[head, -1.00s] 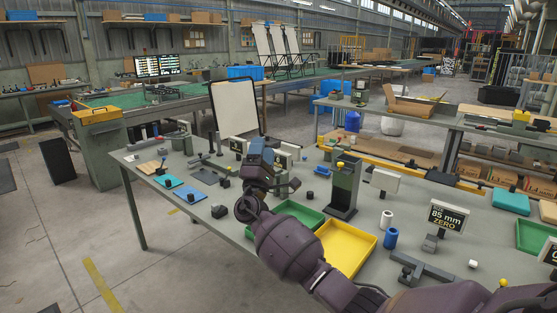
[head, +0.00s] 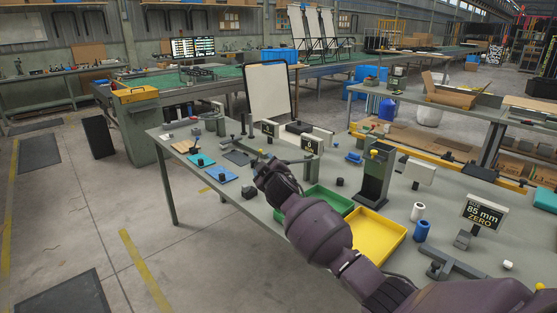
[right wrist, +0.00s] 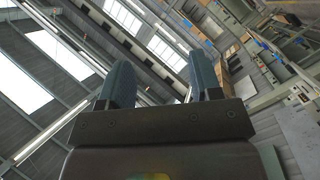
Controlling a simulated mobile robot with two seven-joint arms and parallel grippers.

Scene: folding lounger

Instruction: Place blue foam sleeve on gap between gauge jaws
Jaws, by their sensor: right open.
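The blue foam sleeve (head: 422,231) stands upright on the grey workbench, right of the yellow tray. A dark grey T-shaped fixture (head: 456,266), which looks like the gauge, lies just right of it, near an "85 mm ZERO" sign (head: 481,213). Its jaw gap is too small to make out. My right arm comes in from the lower right. Its gripper (head: 268,163) is above the bench's left part, far left of the sleeve, fingers mostly hidden by the hand. The right wrist view shows its two fingers (right wrist: 163,88) apart and empty, facing the roof and wall. My left gripper is out of view.
A white roll (head: 417,211) stands just behind the sleeve. A yellow tray (head: 399,232) and a green tray (head: 343,202) lie left of it, with a tall dark post stand (head: 373,182) behind. A small white piece (head: 508,265) lies right of the fixture.

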